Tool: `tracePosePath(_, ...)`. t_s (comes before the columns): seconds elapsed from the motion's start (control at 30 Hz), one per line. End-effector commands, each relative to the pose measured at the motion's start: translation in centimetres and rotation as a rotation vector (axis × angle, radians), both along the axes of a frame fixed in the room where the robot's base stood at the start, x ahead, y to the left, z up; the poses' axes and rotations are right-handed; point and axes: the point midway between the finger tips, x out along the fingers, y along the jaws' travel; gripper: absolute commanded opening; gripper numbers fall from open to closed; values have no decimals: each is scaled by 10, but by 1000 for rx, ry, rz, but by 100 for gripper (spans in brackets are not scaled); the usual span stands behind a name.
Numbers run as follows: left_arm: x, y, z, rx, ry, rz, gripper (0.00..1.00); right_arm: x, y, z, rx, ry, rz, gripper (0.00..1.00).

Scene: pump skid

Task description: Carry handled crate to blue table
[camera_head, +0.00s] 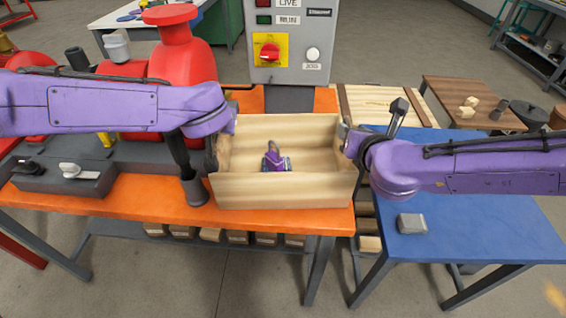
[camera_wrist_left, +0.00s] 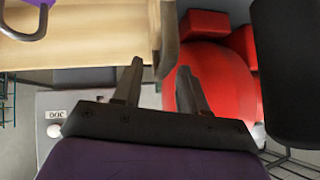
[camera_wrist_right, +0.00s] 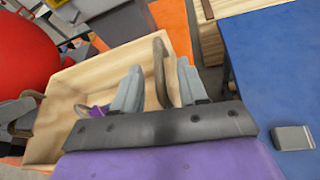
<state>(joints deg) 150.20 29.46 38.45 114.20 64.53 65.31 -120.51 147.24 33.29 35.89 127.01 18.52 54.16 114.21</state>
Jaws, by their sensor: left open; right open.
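The handled crate (camera_head: 285,192) is a pale open wooden box on the orange table (camera_head: 120,205), with a purple object (camera_head: 275,160) inside. My left gripper (camera_head: 213,150) is at its left end. In the left wrist view its open fingers (camera_wrist_left: 160,88) stand either side of the crate's end edge (camera_wrist_left: 168,40). My right gripper (camera_head: 350,143) is at the right end. In the right wrist view its open fingers (camera_wrist_right: 158,85) stand either side of the brown end handle (camera_wrist_right: 160,62). The blue table (camera_head: 460,220) is to the right.
A small grey block (camera_head: 412,223) lies on the blue table's near left part; much of that top is clear. A grey control box (camera_head: 290,42) stands behind the crate. A red pump (camera_head: 180,60) is at the back left. A brown table (camera_head: 470,95) stands beyond the blue one.

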Motion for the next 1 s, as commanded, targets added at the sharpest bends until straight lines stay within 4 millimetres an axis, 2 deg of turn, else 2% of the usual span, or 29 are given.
tracePosePath(0.2,13,4,-13,-1,-1,0,42,17,3,-7,-1,1,1,42)
tracePosePath(0.47,14,4,-14,-1,-1,0,42,19,3,-8,-1,0,1,42)
tracePosePath(0.5,14,4,-14,-1,-1,0,39,18,3,-8,-1,0,1,39)
tracePosePath(0.57,14,4,-14,-1,-1,0,19,18,3,-8,-1,0,1,20)
tracePosePath(0.6,14,4,-14,-1,-1,0,6,18,3,-8,-1,0,1,7)
tracePosePath(0.63,14,4,-14,0,-1,0,0,18,3,-8,-1,0,1,0)
tracePosePath(1.0,14,3,-14,-1,-1,-2,0,18,4,-7,-1,-1,3,0)
